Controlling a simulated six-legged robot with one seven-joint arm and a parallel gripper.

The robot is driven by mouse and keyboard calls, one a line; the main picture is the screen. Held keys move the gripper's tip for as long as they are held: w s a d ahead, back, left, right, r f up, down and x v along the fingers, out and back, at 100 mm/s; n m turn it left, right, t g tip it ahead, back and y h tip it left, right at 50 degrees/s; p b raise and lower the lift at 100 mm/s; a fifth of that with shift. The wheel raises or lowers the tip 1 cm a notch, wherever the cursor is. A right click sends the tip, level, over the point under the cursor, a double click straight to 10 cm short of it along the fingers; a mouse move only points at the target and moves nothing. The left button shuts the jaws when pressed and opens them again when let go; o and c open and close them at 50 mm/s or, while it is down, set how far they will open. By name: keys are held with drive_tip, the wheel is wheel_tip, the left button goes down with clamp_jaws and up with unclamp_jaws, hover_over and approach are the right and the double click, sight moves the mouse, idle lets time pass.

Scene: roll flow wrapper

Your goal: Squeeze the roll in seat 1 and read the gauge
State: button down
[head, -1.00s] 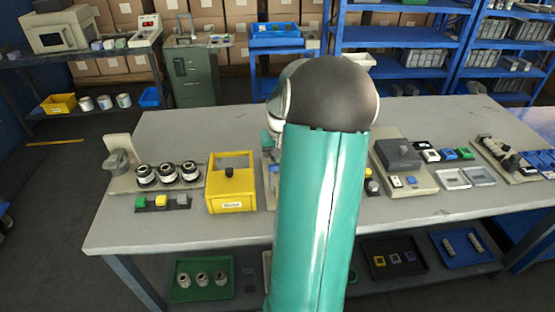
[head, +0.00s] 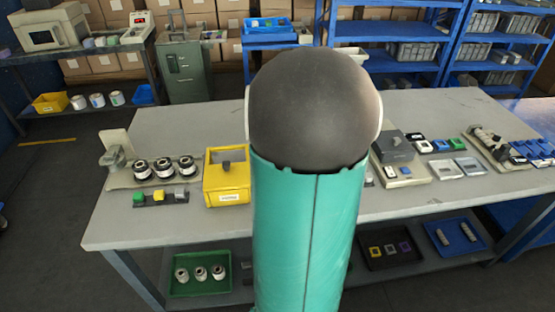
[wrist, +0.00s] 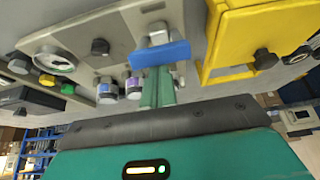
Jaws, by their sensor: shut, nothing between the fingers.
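In the wrist view, a beige fixture plate (wrist: 130,17) carries a round dial gauge (wrist: 52,61) at the left, its reading too small to make out. Two grey rolls with purplish bands, one left (wrist: 106,91) and one right (wrist: 133,87), are at its edge. I cannot tell which seat is seat 1. My gripper (wrist: 158,82) has its green fingers shut and empty, right of the rolls. A blue bar (wrist: 160,55) by a metal bracket lies just beyond the fingertips; contact is unclear. In the head view my arm hides the gripper and this fixture.
A yellow box (head: 227,183) stands close beside the fixture, at the right in the wrist view (wrist: 255,38). Left of it are black-and-white rolls (head: 164,169) and coloured blocks (head: 159,197). A grey device (head: 395,146) and small trays (head: 470,167) fill the right side.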

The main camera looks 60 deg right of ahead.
drive_tip(key=shift+s+a+f, duration=0.35)
drive_tip(key=shift+a, duration=0.15)
idle(0.4)
wheel_tip(320, 180, up, 3)
drive_tip(key=w+d, duration=0.2)
drive_tip(key=d, duration=0.1)
drive_tip(key=s+a+r, duration=0.4)
drive_tip(key=a+r, duration=0.1)
drive_tip(key=r, duration=0.1)
drive_tip(key=shift+a+r, duration=0.15)
drive_tip(key=shift+a, duration=0.05)
drive_tip(key=shift+s, duration=0.1)
idle(0.3)
